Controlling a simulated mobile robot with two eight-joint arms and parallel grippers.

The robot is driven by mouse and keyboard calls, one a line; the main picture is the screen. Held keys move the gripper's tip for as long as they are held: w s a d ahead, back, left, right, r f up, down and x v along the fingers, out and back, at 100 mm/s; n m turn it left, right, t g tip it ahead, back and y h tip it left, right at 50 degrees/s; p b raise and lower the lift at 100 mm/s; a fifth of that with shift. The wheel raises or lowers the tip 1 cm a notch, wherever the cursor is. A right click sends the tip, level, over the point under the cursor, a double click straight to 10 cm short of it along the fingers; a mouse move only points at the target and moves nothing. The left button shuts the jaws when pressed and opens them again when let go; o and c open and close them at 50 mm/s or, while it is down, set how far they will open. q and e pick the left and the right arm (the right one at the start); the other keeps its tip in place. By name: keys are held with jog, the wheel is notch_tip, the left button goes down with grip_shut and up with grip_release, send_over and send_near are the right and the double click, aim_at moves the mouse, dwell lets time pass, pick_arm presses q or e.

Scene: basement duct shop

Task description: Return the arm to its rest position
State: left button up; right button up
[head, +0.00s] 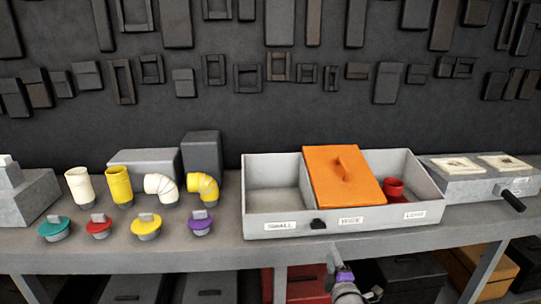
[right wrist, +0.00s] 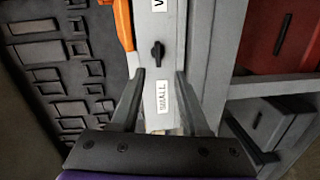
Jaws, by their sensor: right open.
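My right gripper (head: 335,268) is low in front of the bench edge in the head view, below the grey tray. In the right wrist view my right gripper (right wrist: 160,75) has its two dark fingers spread apart, with nothing held between them. Beyond the fingers is the tray's front wall with its SMALL label (right wrist: 162,97) and black knob (right wrist: 157,53); the gap between fingers and wall is hard to judge. My left gripper is not in view.
The grey tray (head: 280,223) has an orange lid (head: 330,190) tilted over its middle compartment and a red piece (head: 394,190) at right. Several pipe fittings and coloured caps stand left. A grey box with a black handle (head: 513,200) stands right. Bins (head: 295,284) fill the lower shelf.

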jog(key=s+a+f+m+g+p, duration=0.1)
jog(key=s+m+g, duration=0.4)
jog(key=s, duration=1.1)
jog(key=s+a+f+m+g+p, duration=0.2)
jog(key=s+m+g+p, duration=0.2)
jog(key=s+m, duration=0.7)
jog(key=s+g, duration=0.2)
jog(key=s, duration=0.4)
jog(key=shift+a+g, duration=0.2)
jog(key=shift+g, duration=0.1)
